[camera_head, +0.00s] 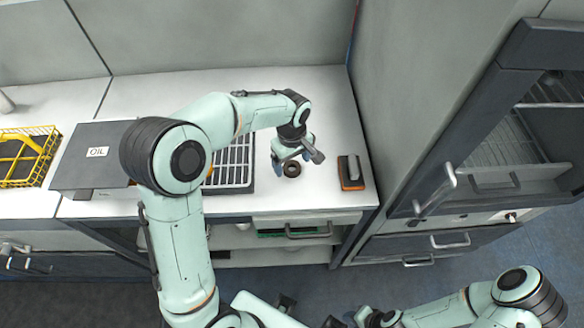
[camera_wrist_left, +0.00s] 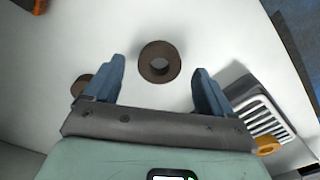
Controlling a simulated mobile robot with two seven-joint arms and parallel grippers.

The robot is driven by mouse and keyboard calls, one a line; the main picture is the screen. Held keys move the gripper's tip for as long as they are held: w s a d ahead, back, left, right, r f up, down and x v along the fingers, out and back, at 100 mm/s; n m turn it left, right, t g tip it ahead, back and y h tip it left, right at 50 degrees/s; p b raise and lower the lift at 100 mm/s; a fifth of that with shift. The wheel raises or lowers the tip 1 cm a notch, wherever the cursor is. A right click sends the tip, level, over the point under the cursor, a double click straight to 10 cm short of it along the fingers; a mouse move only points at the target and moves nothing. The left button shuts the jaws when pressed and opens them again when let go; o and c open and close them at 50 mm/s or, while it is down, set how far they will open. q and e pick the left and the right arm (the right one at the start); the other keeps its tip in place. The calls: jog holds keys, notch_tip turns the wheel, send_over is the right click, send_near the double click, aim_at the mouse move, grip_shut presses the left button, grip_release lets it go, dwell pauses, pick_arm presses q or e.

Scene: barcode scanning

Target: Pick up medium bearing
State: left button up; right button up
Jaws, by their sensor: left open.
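A dark brown ring-shaped bearing (camera_wrist_left: 146,66) lies flat on the white counter, just past and between my left fingertips in the left wrist view. In the head view a bearing (camera_head: 292,174) shows just below my left gripper (camera_head: 291,160). The left gripper (camera_wrist_left: 159,68) is open and empty, its blue fingers apart on either side of the ring. A second brown round piece (camera_wrist_left: 80,85) is partly hidden behind the left finger in the wrist view. My right arm shows at the bottom right of the head view; its jaws cannot be made out clearly.
A black and orange device (camera_head: 351,173) lies right of the bearing. A slatted rack (camera_head: 232,165) stands left of it, with an orange round piece (camera_wrist_left: 267,146) near the rack in the wrist view. A dark OIL box (camera_head: 90,170) and yellow basket (camera_head: 28,157) are further left.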

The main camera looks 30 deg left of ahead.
pick_arm(q)
jog(key=shift+f, duration=0.9)
jog(key=c, duration=1.2)
jog(key=shift+r, duration=0.15)
